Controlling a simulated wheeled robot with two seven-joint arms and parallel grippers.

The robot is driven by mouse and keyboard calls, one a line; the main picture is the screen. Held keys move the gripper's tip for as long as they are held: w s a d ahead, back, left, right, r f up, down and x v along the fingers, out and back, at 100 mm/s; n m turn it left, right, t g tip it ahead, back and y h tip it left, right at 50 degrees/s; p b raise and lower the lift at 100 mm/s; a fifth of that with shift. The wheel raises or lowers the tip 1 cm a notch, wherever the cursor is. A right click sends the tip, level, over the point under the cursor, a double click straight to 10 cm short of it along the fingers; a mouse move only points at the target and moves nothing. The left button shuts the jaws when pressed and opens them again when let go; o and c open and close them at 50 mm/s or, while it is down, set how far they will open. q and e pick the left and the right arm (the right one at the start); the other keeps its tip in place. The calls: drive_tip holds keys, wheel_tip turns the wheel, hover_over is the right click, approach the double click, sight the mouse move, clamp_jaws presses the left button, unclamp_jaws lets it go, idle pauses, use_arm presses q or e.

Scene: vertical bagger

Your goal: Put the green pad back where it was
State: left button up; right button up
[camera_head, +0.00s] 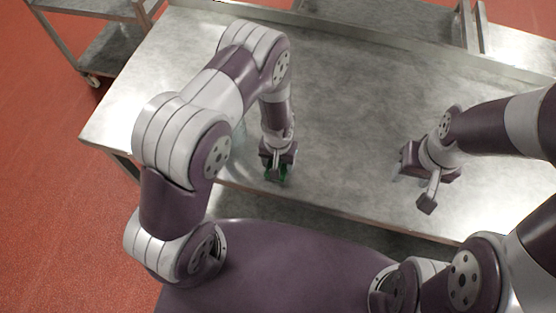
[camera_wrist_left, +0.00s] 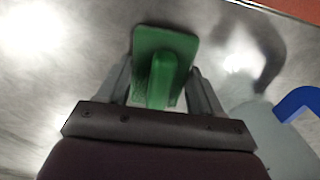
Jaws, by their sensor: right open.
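The green pad (camera_wrist_left: 176,42) is a flat plate with a raised stem. In the left wrist view it sits between the two fingers of my left gripper (camera_wrist_left: 162,75), which lie close along its sides. In the head view only a little of the green pad (camera_head: 284,172) shows under my left gripper (camera_head: 274,169), near the table's front edge. Whether the pad touches the table is hard to tell. My right gripper (camera_head: 413,182) is open and empty over the right part of the table.
The metal table (camera_head: 340,110) is mostly bare between and behind my grippers. It has a raised rim at the back. A blue angular piece (camera_wrist_left: 299,101) shows at the right of the wrist view. A metal cart (camera_head: 110,48) stands at the back left on the red floor.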

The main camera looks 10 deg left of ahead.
use_arm(q)
drive_tip(key=o, duration=0.4)
drive_tip(key=shift+c, duration=0.2)
drive_tip(key=shift+d, duration=0.1)
drive_tip(key=shift+r, duration=0.1)
